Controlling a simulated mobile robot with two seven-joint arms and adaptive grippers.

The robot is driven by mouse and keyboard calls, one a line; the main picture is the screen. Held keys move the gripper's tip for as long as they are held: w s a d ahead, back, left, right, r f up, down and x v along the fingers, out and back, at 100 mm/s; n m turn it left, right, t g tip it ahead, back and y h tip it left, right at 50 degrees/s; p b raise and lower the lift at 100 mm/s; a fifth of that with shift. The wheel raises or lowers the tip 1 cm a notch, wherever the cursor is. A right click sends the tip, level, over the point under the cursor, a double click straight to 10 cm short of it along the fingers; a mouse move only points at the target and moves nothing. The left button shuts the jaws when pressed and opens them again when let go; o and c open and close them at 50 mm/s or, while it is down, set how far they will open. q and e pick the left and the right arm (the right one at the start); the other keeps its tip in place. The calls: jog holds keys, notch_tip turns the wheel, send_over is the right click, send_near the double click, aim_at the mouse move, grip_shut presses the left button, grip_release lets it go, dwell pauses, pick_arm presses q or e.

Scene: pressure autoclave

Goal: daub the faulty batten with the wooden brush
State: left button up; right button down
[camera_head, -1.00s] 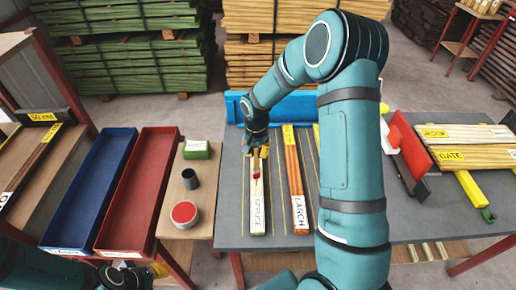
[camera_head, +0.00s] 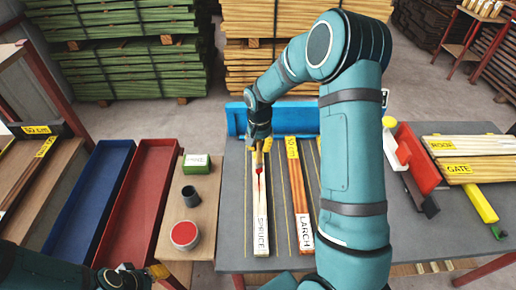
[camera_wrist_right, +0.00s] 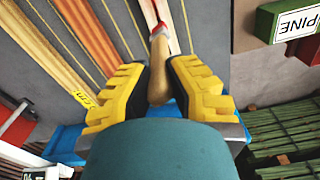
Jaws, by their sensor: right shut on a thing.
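The wooden brush (camera_wrist_right: 160,70) is held between the yellow fingers of my right gripper (camera_wrist_right: 158,88), its red end pointing away from the palm. In the head view my right gripper (camera_head: 260,147) is over the far part of the pale batten labelled SPRUCE (camera_head: 261,215). The brush's red tip is at or just above that batten; contact cannot be told. A reddish batten labelled LARCH (camera_head: 299,200) lies to its right. My left gripper (camera_head: 140,277) is at the bottom left, away from the battens, its fingers partly cut off by the frame.
A red pot (camera_head: 185,235), a dark cup (camera_head: 190,194) and a green PINE block (camera_head: 196,163) stand left of the grey table (camera_head: 450,215). Blue (camera_head: 85,205) and red (camera_head: 140,205) trays lie further left. A blue rail (camera_head: 236,119) edges the table's back.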

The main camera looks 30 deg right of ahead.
jog(key=shift+s+a+r, duration=0.1)
jog(key=shift+s+r, duration=0.05)
jog(key=shift+r, duration=0.55)
jog(key=shift+w+r+p, duration=0.2)
jog(key=shift+r+p, duration=0.75)
jog(key=shift+s+r+p, duration=0.1)
jog(key=shift+r+p, duration=0.5)
jog(key=shift+r, duration=0.5)
pick_arm(q)
jog(key=v, duration=0.4)
jog(key=shift+w+d, duration=0.1)
jog(key=shift+w, duration=0.2)
jog(key=shift+s, duration=0.1)
pick_arm(e)
jog(key=shift+f, duration=0.1)
